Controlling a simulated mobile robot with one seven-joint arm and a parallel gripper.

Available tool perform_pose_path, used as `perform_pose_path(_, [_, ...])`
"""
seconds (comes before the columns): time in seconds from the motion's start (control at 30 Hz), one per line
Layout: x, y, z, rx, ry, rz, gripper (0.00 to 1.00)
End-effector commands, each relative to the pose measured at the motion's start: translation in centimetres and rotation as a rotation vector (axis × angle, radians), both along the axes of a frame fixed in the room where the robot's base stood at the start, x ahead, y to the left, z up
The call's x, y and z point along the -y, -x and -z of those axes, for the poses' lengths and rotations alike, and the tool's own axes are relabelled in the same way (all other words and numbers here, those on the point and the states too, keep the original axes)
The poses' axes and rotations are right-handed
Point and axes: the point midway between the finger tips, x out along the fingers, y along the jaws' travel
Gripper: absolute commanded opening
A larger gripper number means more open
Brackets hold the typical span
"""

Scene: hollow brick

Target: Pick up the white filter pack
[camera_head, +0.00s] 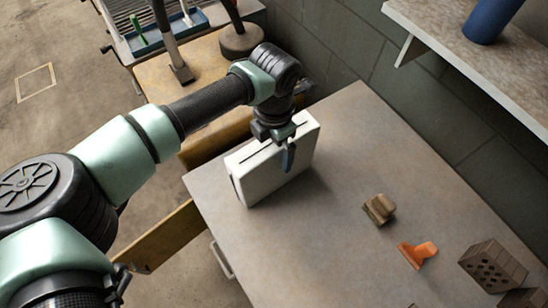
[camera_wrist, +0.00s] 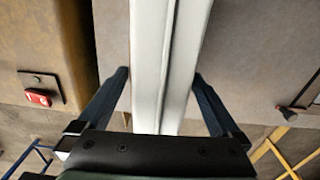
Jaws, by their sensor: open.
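The white filter pack (camera_head: 262,172) is a pale, box-like slab standing upright on the grey tabletop, near its far left part. A dark slot line runs along its top. My gripper (camera_head: 284,148) is over the pack from above, with one dark finger in front of its near face; the other finger is hidden in the head view. In the wrist view, the pack (camera_wrist: 150,70) runs between the two open fingers of my gripper (camera_wrist: 160,76), with a finger on each side. Small gaps seem to show; contact cannot be told.
A wooden brush-like block (camera_head: 379,208), an orange scraper (camera_head: 417,253) and a hollow brick (camera_head: 492,266) lie to the right on the table (camera_head: 310,250). A shelf (camera_head: 450,55) with a blue cylinder (camera_head: 492,18) juts from the wall at the upper right. The table's front middle is clear.

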Motion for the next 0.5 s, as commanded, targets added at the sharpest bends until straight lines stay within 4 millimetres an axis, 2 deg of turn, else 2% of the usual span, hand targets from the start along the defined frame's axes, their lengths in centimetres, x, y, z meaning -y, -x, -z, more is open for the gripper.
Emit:
perform_pose_path(0.13, [0.01, -0.01, 0.03, 0.0, 0.0, 0.0, 1.0])
perform_pose_path(0.17, [0.01, -0.01, 0.02, 0.0, 0.0, 0.0, 0.96])
perform_pose_path(0.5, [0.01, -0.01, -0.02, 0.0, 0.0, 0.0, 0.35])
